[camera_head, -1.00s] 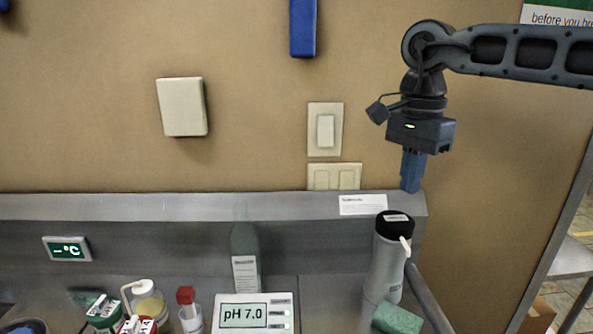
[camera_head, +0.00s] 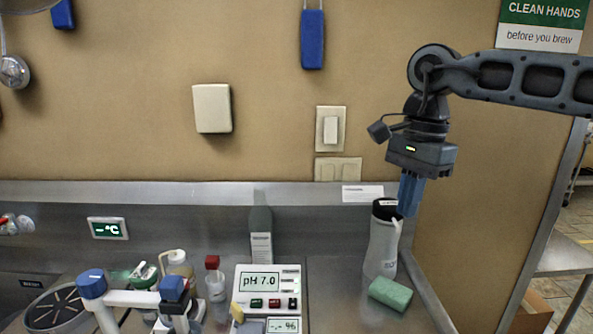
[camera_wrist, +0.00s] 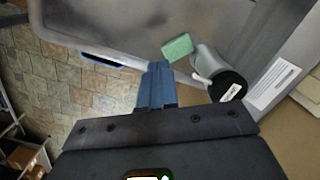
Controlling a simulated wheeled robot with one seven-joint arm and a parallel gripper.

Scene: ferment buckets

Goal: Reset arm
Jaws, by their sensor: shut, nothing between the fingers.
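My gripper (camera_head: 410,194) hangs from the arm at the right of the head view, pointing down, its blue fingers shut with nothing between them. In that view it overlaps the right side of the grey bottle with a black lid (camera_head: 381,245). In the wrist view the gripper (camera_wrist: 157,84) also shows, and the bottle (camera_wrist: 226,86) is to the right of the fingers, apart from them in the picture. The gap in depth is hard to tell.
A green sponge (camera_head: 390,294) lies by the bottle. A pH meter (camera_head: 266,292), a dark-green bottle (camera_head: 261,236) and a red-capped container (camera_head: 214,287) stand on the counter to the left. A steel backsplash (camera_head: 160,215) runs behind. Wall switches (camera_head: 338,169) are left of the arm.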

